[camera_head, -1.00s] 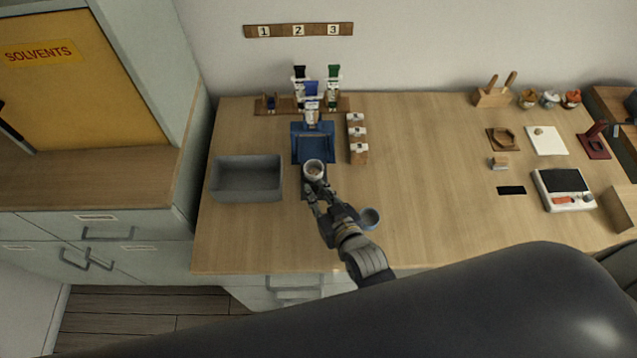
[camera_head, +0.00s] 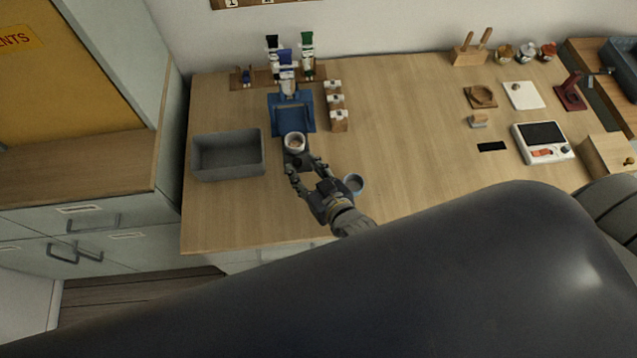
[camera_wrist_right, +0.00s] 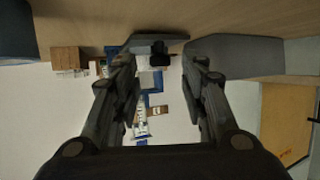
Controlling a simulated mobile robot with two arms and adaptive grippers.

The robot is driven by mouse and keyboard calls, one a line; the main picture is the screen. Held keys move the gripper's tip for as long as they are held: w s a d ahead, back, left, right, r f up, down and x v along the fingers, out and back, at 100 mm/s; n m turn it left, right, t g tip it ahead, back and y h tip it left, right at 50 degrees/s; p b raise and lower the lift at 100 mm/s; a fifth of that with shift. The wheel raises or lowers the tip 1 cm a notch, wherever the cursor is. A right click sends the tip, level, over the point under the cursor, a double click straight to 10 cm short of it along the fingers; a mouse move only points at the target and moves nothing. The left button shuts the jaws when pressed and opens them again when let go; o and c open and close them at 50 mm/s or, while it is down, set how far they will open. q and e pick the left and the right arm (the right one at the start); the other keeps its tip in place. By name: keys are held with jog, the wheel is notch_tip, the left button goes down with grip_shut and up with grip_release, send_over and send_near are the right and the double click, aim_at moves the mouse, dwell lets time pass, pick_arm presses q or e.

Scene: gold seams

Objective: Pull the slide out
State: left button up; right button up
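A blue stand (camera_head: 292,113) with a white-and-blue dispenser (camera_head: 287,82) is at the back left of the bench. A small whitish cup with brown contents (camera_head: 294,142) is at its front. A dark part, perhaps the slide's grip, shows just in front of the cup; I cannot clearly make out the slide. My right gripper (camera_head: 304,169) is right in front of the cup. In the right wrist view its fingers (camera_wrist_right: 160,72) are apart, with a dark block (camera_wrist_right: 159,53) seen between their tips; contact cannot be told. My left gripper is out of view.
A grey bin (camera_head: 228,174) stands left of the gripper, and a blue-grey bowl (camera_head: 354,184) is close on its right. Small wooden blocks (camera_head: 338,122) line the stand's right side. A scale (camera_head: 542,142) is far right. The middle bench is clear.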

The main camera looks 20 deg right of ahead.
jog(key=v, duration=1)
jog(key=shift+f, duration=0.15)
